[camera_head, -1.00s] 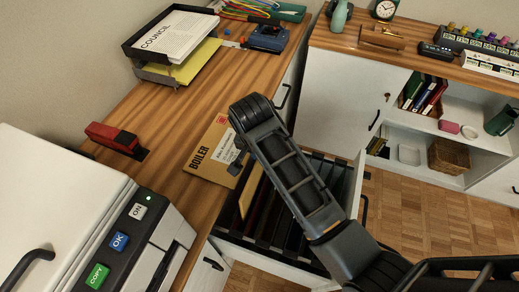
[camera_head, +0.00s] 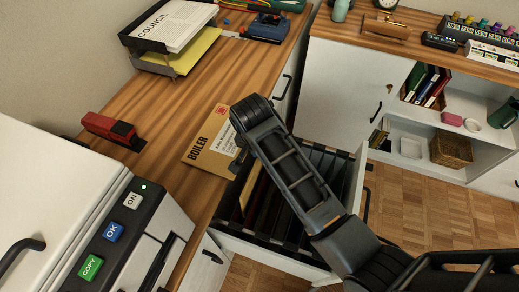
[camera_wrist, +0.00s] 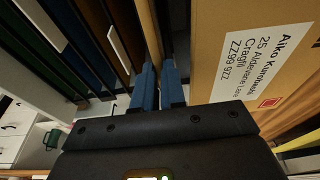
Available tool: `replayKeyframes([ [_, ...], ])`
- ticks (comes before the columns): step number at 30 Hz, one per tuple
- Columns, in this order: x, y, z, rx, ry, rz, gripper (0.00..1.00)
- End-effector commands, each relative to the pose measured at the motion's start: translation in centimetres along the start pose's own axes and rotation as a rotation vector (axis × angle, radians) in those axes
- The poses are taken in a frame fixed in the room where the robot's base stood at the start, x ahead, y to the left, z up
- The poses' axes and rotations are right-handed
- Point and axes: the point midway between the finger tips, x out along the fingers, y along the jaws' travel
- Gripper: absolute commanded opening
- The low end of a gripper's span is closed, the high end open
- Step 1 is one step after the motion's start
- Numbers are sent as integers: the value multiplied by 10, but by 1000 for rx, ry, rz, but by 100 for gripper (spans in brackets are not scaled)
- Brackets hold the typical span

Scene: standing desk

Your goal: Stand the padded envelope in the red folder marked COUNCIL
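A plain tan flat thing, which I take to be the padded envelope (camera_head: 249,189), stands edge-up at the desk side of the open drawer (camera_head: 275,257). In the wrist view this envelope (camera_wrist: 146,25) is a narrow strip running to between the blue fingertips. My gripper (camera_wrist: 159,82) has its fingers close together and looks shut on it, though the contact is partly hidden. In the head view my arm hides the fingers. Hanging folders of several colours (camera_wrist: 85,40) stand beside it; dark red ones (camera_head: 266,202) show in the head view. No COUNCIL mark is readable on a folder.
A tan envelope marked BOILER (camera_head: 207,150) lies on the desk by the drawer, close to my gripper. A paper tray (camera_head: 140,45) holds COUNCIL papers. A red stapler (camera_head: 112,130) and a printer (camera_head: 60,190) stand left. The middle of the desk is clear.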

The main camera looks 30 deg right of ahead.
Motion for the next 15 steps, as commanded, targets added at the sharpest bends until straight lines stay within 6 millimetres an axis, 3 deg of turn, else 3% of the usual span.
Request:
replayKeyframes([
  [9, 0, 0, 0, 0, 0, 0, 40],
  [15, 0, 0, 0, 0, 0, 0, 40],
])
